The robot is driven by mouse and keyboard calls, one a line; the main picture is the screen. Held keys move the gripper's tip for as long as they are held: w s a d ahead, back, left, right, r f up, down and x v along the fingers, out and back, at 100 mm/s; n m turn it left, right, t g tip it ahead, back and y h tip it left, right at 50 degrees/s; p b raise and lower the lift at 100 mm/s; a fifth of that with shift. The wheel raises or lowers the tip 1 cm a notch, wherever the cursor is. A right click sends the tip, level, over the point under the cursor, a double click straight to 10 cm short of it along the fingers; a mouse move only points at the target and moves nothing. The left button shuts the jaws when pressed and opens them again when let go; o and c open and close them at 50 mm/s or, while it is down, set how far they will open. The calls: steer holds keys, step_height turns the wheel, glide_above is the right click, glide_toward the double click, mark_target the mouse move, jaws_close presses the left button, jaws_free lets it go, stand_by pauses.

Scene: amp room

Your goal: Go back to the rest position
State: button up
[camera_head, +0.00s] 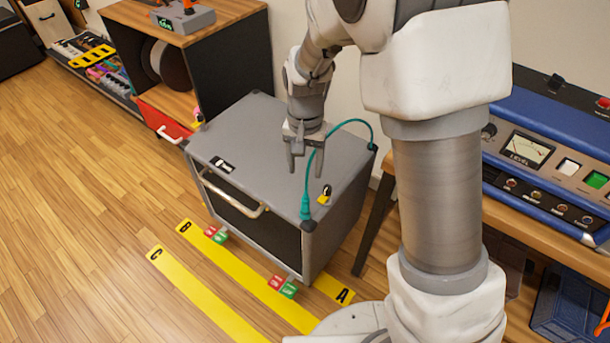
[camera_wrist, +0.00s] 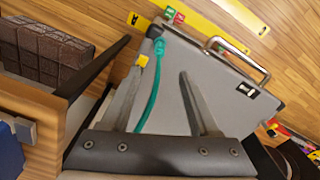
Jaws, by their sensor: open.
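My gripper (camera_head: 305,158) hangs from my arm above the top of a grey amp cabinet (camera_head: 245,151), in the middle of the head view. Its two fingers are spread apart with nothing between them; they also show in the wrist view (camera_wrist: 158,82), pointing toward the cabinet top (camera_wrist: 208,75). A teal cable (camera_head: 306,190) arches over the cabinet close by the fingers, with a plug end at the front corner. The cable also shows in the wrist view (camera_wrist: 158,80), passing between the fingers' lines of sight. I cannot tell whether a finger touches it.
A blue device with a level meter (camera_head: 527,149) stands on a wooden bench at right. A black and wood cabinet (camera_head: 222,60) stands behind left. Yellow lettered strips (camera_head: 205,298) lie on the floor in front. The wooden floor at left is clear.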

step_height(320, 180, up, 2)
steer(key=shift+r, duration=0.1)
steer(key=s+d+r+n+t+y, duration=0.1)
steer(key=s+d+r, duration=0.3)
steer(key=r, duration=0.3)
steer(key=s+d+r+t, duration=0.2)
steer(key=s+d+r, duration=0.15)
steer(key=r, duration=0.35)
steer(key=s+d+r+n+t+h, duration=0.1)
steer(key=s+d+r+n+t, duration=0.3)
steer(key=s, duration=0.7)
step_height(320, 180, up, 19)
steer(key=d+m+g+p, duration=0.1)
steer(key=m+p, duration=0.1)
steer(key=p, duration=1.6)
steer(key=shift+r+p, duration=0.15)
steer(key=shift+p, duration=0.25)
steer(key=shift+s, duration=0.1)
